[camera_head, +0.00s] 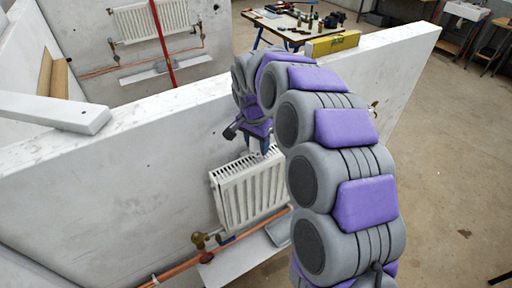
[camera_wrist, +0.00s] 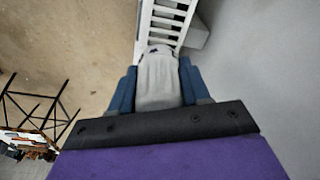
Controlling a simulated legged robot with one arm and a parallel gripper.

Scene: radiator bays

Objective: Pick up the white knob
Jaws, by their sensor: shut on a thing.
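The white knob (camera_wrist: 158,82) is a pale ribbed cylinder in the middle of the wrist view. My gripper (camera_wrist: 158,76) is shut on it, with one blue finger on each side. In the head view my gripper (camera_head: 258,144) is above the top of the near white radiator (camera_head: 236,198), and the knob is mostly hidden by the fingers and arm. In the wrist view the knob's far end overlaps the end of the radiator (camera_wrist: 164,22). I cannot tell whether it still touches the radiator.
A white partition wall (camera_head: 120,170) stands behind the radiator. Copper pipes (camera_head: 180,268) and a brass valve (camera_head: 199,240) run below it. A tool table (camera_head: 290,28) stands farther back. Floor at the right is clear.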

